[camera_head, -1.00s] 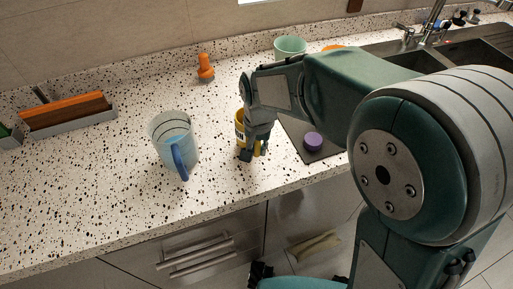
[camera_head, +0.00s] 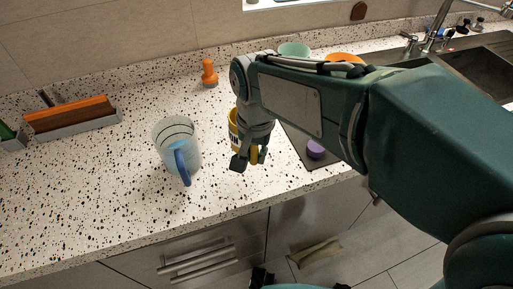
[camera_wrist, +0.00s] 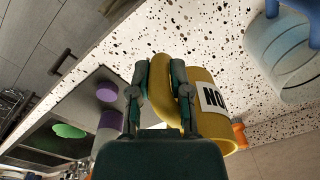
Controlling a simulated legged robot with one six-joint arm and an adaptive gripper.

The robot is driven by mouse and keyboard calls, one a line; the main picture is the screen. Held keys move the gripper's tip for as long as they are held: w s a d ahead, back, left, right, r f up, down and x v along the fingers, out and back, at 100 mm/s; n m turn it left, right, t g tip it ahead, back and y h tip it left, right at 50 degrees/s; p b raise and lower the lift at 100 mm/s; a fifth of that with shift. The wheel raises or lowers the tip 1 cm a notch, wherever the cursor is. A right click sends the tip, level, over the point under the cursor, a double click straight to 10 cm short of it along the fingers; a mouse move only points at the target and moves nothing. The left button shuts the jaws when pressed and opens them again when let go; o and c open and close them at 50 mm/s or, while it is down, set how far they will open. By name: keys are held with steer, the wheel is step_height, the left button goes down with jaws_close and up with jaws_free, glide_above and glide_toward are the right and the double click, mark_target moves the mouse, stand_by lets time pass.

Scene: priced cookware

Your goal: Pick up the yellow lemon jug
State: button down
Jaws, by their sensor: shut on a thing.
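The yellow jug (camera_head: 233,128) with a white label and black lettering is at my gripper (camera_head: 248,160) in the head view, partly hidden behind it. In the wrist view the yellow jug (camera_wrist: 208,92) shows large, with its curved handle between the fingers of my gripper (camera_wrist: 160,85). The fingers are shut on the handle. Whether the jug's base touches the counter cannot be told.
A clear blue-handled pitcher (camera_head: 172,135) stands on the speckled counter (camera_head: 90,190) left of the jug. A purple-topped item (camera_head: 315,149) sits on a dark mat at right. Behind are an orange object (camera_head: 209,73), a green cup (camera_head: 294,49) and the sink (camera_head: 480,65).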

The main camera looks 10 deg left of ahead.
steer(key=s+r, duration=0.3)
steer(key=s, duration=0.4)
steer(key=shift+s, duration=0.15)
steer(key=shift+r, duration=0.1)
stand_by(0.4)
steer(key=shift+s, duration=0.1)
